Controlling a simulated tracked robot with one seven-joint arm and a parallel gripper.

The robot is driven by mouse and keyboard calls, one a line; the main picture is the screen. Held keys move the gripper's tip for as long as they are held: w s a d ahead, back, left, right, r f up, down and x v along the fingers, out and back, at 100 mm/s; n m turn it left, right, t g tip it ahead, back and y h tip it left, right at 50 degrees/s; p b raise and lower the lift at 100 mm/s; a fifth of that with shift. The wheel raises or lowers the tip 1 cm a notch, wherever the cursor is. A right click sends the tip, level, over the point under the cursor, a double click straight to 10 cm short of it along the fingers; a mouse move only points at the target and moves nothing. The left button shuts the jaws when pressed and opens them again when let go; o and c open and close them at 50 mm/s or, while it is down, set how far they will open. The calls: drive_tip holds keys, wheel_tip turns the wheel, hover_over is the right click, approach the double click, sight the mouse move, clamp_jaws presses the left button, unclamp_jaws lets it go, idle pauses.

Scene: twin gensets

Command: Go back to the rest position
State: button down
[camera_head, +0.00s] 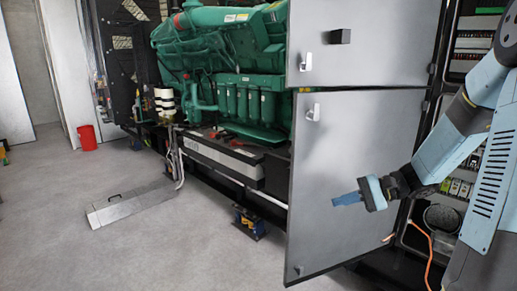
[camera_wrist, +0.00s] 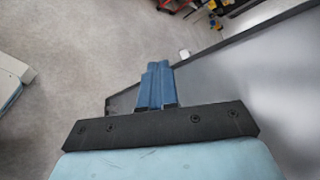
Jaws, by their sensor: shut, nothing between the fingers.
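My gripper (camera_head: 347,199) is at the end of my light-blue arm, on the right side of the head view. Its blue fingers are together and hold nothing. It appears in front of the lower grey cabinet door (camera_head: 335,150), pointing left; I cannot tell the exact gap to the door. In the wrist view my gripper (camera_wrist: 158,75) has its blue fingers closed side by side, with the grey door (camera_wrist: 245,85) and its dark edge just beyond and to the right.
An upper grey door (camera_head: 375,40) also stands open. The electrical cabinet (camera_head: 462,165) is behind my arm. A green engine (camera_head: 235,60) is at the back. A metal box (camera_head: 130,203) lies on the floor and a red bucket (camera_head: 87,137) stands farther back. The left floor is mostly clear.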

drive_tip(key=s+a+r+n+g+h, duration=0.2)
drive_tip(key=s+a+r+n+h, duration=0.15)
drive_tip(key=s+h, duration=0.5)
drive_tip(key=s+d+r+n+t+h, duration=0.3)
drive_tip(key=s+r+n+t+h, duration=0.1)
drive_tip(key=s+r, duration=0.5)
drive_tip(key=shift+s+d+r+t+h, duration=0.15)
drive_tip(key=shift+s+d+t+h, duration=0.2)
drive_tip(key=shift+s+t+h, duration=0.5)
drive_tip(key=shift+s+t, duration=0.1)
drive_tip(key=shift+t, duration=0.15)
